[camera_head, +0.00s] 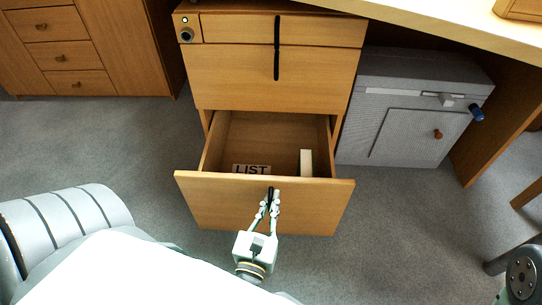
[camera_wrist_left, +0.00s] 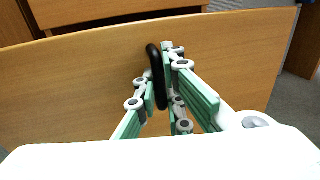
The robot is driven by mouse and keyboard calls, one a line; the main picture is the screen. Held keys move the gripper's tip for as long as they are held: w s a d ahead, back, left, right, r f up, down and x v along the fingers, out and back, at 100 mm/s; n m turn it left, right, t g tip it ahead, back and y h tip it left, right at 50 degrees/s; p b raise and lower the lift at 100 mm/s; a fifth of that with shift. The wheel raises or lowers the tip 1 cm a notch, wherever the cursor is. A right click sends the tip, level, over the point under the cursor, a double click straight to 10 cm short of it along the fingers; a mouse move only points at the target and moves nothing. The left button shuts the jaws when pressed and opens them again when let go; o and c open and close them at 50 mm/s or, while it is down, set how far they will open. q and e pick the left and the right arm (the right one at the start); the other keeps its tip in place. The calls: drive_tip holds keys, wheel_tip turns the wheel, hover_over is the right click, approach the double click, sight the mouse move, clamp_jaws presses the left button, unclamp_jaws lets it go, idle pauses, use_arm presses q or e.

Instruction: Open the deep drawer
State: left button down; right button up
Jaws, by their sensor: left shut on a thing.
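The deep drawer (camera_head: 225,207) is the bottom drawer of a wooden cabinet and stands pulled out, its inside showing. Its front panel also fills much of the left wrist view (camera_wrist_left: 80,85). A black upright handle (camera_wrist_left: 157,75) is on the front's middle. My left gripper (camera_head: 269,196) is at this handle, its fingers on either side and shut on it. In the drawer lie a card reading LIST (camera_head: 251,169) and a pale upright block (camera_head: 306,162). My right gripper is not in view.
Above are a shut middle drawer (camera_head: 230,78) and a shallow top drawer (camera_head: 335,31) with a long black handle. A grey box-like unit (camera_head: 410,110) with knobs stands close on the right under the desk top (camera_head: 440,20). Grey carpet (camera_head: 90,135) is free on the left.

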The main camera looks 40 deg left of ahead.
use_arm(q)
drive_tip(key=shift+s+d, duration=0.1)
drive_tip(key=shift+s, duration=0.1)
idle(0.3)
drive_tip(key=c, duration=2.1)
unclamp_jaws()
wheel_tip(320, 180, up, 10)
drive_tip(key=shift+r, duration=0.1)
